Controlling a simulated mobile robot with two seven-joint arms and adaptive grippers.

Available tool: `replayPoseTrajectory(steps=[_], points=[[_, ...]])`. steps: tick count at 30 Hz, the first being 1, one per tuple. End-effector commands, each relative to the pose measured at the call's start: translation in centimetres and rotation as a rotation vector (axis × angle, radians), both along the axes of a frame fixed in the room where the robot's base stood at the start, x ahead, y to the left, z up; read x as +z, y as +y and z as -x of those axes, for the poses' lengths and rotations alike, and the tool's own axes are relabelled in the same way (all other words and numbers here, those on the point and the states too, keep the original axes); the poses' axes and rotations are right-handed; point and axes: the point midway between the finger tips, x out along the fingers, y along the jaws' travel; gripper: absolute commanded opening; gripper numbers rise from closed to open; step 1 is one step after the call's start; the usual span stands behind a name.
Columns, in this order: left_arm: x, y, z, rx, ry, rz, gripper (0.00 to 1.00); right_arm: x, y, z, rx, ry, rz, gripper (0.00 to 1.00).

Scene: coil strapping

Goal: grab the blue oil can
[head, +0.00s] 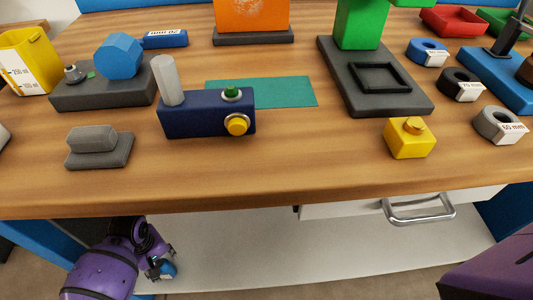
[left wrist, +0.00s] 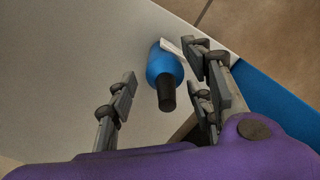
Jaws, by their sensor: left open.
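The blue oil can (left wrist: 164,66) has a rounded blue body, a black nozzle and a white tag. It stands on a pale grey shelf (head: 245,240) below the table top. In the head view the can (head: 168,269) is mostly hidden behind my left gripper (head: 158,262). In the left wrist view my left gripper (left wrist: 163,84) is open, its fingers on either side of the can with gaps between. I cannot tell how far the fingertips are above it. My right gripper is not in view.
The wooden table's front edge (head: 250,206) overhangs the shelf. A drawer with a metal handle (head: 420,210) hangs at the right. On the table are a navy button box (head: 190,118), a yellow block (head: 408,143) and several labelled rings. The shelf between can and drawer is clear.

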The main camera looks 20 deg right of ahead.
Motion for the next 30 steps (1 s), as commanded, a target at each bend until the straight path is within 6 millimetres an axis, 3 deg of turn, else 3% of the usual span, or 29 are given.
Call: replayPoseTrajectory(steps=[12, 19, 30], points=[[-5.4, 0.0, 0.0, -0.002, 0.000, 0.000, 0.47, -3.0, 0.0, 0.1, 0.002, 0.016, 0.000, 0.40], [-5.3, 0.0, -0.1, -0.002, -0.005, 0.001, 0.47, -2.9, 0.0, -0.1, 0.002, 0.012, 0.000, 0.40], [-5.3, 0.0, -0.1, -0.002, -0.004, 0.002, 0.00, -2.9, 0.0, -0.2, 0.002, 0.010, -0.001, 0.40]])
